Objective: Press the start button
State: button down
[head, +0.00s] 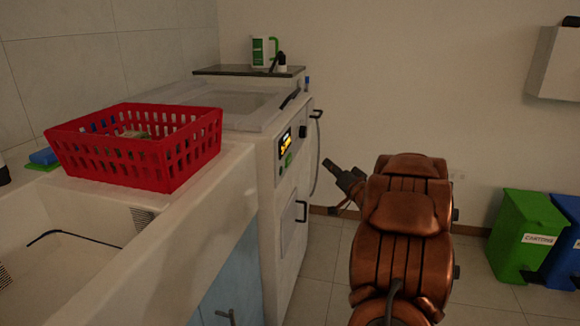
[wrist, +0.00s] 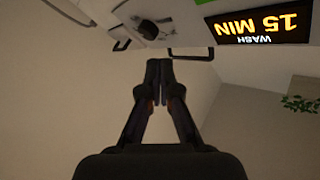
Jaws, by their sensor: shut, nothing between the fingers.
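The washing machine (head: 290,215) stands at the middle of the head view, its front panel facing right. A lit display (head: 285,142) is on that panel. It also shows in the wrist view (wrist: 258,22), upside down, reading "WASH 15 MIN". A small green patch (head: 288,159), which looks like the start button, sits just below the display; only a sliver of green (wrist: 205,2) shows at the wrist view's top edge. My gripper (head: 329,165) is shut and empty, pointing toward the machine's front but apart from it. Its fingertips (wrist: 159,66) meet in the wrist view.
A dark knob (head: 303,131) and a door handle (head: 301,211) stick out of the machine's front. A red basket (head: 190,150) stands on the sink counter (head: 205,205) at left. A green bin (head: 525,235) and a blue bin (head: 568,245) stand at right. Floor (head: 310,290) is clear.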

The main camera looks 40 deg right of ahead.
aim_at(289, 160)
jog(key=w+a+b, duration=0.4)
jog(key=w+a, duration=0.1)
jog(key=w, duration=0.2)
jog(key=shift+w, duration=0.15)
dwell(0.6)
jog(key=shift+w+a+p, duration=0.5)
jog(key=shift+w+p, duration=0.1)
jog(key=shift+p, duration=0.2)
dwell(2.0)
jog(key=shift+s+r, duration=0.1)
dwell(0.3)
jog(key=shift+s+d+p, duration=0.45)
jog(key=shift+s+p, duration=0.15)
jog(key=shift+p, duration=0.2)
